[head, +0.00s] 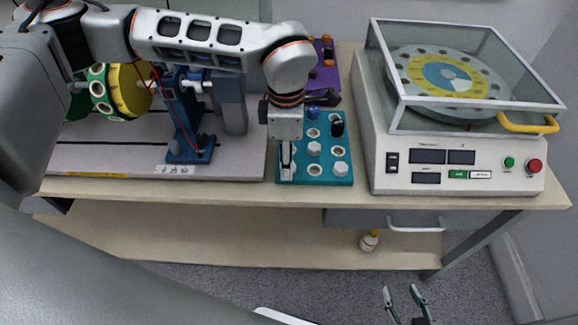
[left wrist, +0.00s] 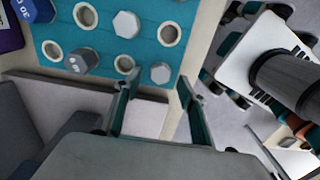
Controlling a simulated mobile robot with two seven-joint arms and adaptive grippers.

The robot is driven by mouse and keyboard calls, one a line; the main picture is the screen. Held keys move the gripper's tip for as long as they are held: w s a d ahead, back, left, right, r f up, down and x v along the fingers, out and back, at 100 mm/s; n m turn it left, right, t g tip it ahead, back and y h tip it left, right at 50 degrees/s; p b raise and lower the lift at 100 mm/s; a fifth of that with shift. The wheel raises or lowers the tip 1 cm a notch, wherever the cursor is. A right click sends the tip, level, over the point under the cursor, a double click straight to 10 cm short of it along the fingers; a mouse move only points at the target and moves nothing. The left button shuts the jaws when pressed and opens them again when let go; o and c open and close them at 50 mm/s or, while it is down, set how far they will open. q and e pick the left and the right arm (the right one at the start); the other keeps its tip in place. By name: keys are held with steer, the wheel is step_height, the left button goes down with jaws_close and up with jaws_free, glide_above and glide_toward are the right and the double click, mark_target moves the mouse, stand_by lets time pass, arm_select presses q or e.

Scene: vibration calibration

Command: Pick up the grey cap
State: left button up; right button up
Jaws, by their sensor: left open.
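Several grey hexagonal caps stand in the teal tray (left wrist: 105,42). In the left wrist view, a light grey cap (left wrist: 160,72) shows between the two fingertip lines, at the tray's corner. Another light cap (left wrist: 127,24) and a darker grey one (left wrist: 82,60) stand farther in. In the head view, two light caps (head: 314,148) (head: 340,168) show clearly; my left gripper hides part of the tray's left column. My left gripper (head: 287,166) is open and points down over that column; its fingers also show in the left wrist view (left wrist: 157,88). My right gripper (head: 405,296) is open and empty, low in front of the bench.
A blue piece (head: 312,114) and a black piece (head: 337,126) stand in the tray (head: 327,177). A white machine with a clear lid (head: 455,179) is close on the right. A blue stand (head: 190,150) is on the left.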

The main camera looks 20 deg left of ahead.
arm_select(q)
steer(key=shift+f, duration=0.6)
steer(key=c, duration=0.7)
steer(key=shift+c, duration=0.2)
steer(key=shift+r, duration=0.2)
